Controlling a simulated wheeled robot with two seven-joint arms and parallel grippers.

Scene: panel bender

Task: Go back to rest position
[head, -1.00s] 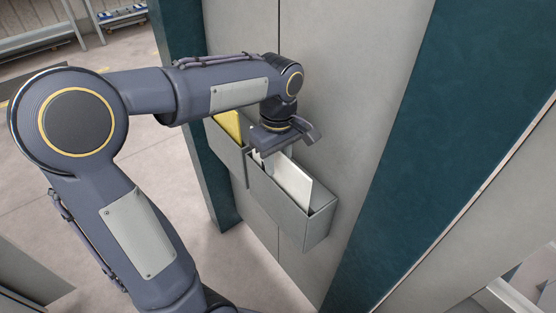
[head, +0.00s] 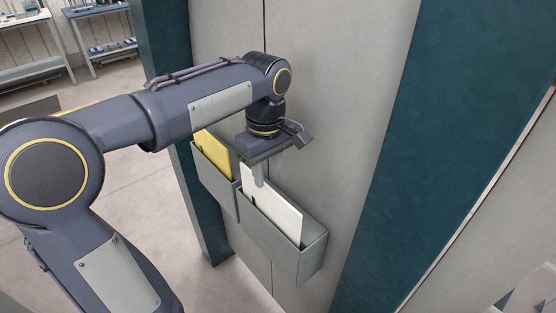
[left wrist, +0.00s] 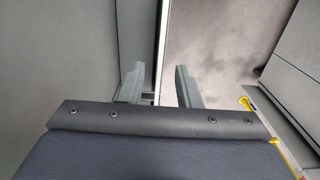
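My left gripper (head: 268,170) is above the front grey wall bin (head: 285,250), pointing down. A white sheet (head: 277,214) stands tilted in this bin, its upper part showing above the rim. One finger overlaps the sheet's upper left corner in the head view; I cannot tell whether they touch. In the left wrist view the left gripper's fingers (left wrist: 160,88) are apart, with a thin pale edge between them. The lower part of the sheet is hidden by the bin. My right gripper is not in view.
A second grey bin (head: 215,187) beside it holds a yellow sheet (head: 213,153). Both bins are on a grey panel (head: 345,90) with a dark teal post (head: 400,180) to the right. Open floor (head: 150,205) lies left. Workbenches (head: 100,10) stand far back.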

